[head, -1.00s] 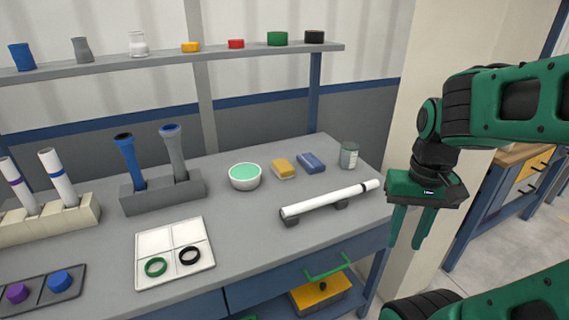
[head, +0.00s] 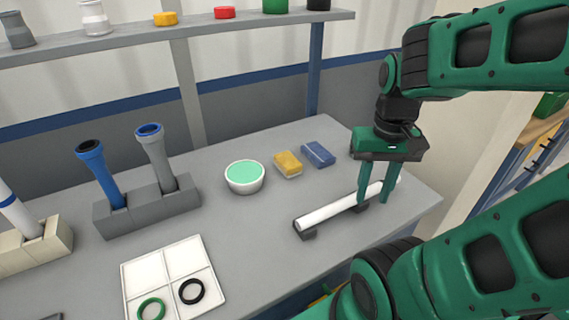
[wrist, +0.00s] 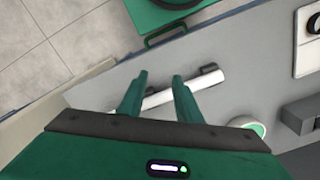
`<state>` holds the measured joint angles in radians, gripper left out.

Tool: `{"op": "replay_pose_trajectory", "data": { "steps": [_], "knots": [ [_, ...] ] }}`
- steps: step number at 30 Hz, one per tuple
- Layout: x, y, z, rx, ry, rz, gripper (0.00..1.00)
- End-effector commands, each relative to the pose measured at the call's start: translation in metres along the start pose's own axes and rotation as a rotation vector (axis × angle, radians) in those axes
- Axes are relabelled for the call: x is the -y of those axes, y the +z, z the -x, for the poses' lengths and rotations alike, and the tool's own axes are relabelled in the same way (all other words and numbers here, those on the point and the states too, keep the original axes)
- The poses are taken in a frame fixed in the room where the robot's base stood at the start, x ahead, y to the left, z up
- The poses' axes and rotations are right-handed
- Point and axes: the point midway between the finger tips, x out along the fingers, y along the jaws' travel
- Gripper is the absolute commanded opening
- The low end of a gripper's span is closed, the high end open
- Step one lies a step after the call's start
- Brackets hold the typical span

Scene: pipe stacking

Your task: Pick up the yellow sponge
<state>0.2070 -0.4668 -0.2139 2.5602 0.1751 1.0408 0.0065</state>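The yellow sponge (head: 288,164) lies on the grey table in the head view, between the white bowl and a blue sponge. It has a pale underside. My gripper (head: 374,201) is to the right of the sponge and nearer the front, above the white pipe. Its two fingers point down and are apart, with nothing held between them. In the wrist view, my gripper (wrist: 160,78) shows its open fingers over the white pipe (wrist: 190,88). The yellow sponge does not show in the wrist view.
A blue sponge (head: 318,154) lies just right of the yellow one. A white bowl with green contents (head: 245,177) stands to its left. A grey holder (head: 150,209) with two upright pipes and a white tray (head: 175,275) are further left. A shelf (head: 120,47) runs above the back.

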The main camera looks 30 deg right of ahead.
Motion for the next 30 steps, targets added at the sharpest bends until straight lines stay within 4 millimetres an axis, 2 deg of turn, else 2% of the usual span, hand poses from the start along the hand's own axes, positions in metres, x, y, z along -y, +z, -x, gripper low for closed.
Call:
{"op": "replay_pose_trajectory", "data": {
  "steps": [2, 6, 8, 10, 14, 20, 24, 30],
  "knots": [
    [0.0, 0.0, 0.0, 0.0, 0.0, 0.0, 0.31],
    [-0.004, 0.006, 0.007, -0.012, -0.006, -0.015, 0.65],
    [-0.001, -0.003, 0.01, -0.014, -0.005, -0.041, 0.79],
    [0.004, -0.019, 0.014, -0.013, 0.0, -0.094, 0.96],
    [0.024, -0.063, 0.022, -0.016, 0.008, -0.243, 0.96],
    [0.07, -0.14, 0.025, -0.024, 0.011, -0.503, 0.96],
    [0.108, -0.19, 0.016, -0.026, 0.007, -0.679, 0.96],
    [0.159, -0.243, -0.004, -0.023, -0.003, -0.888, 0.96]
  ]
}}
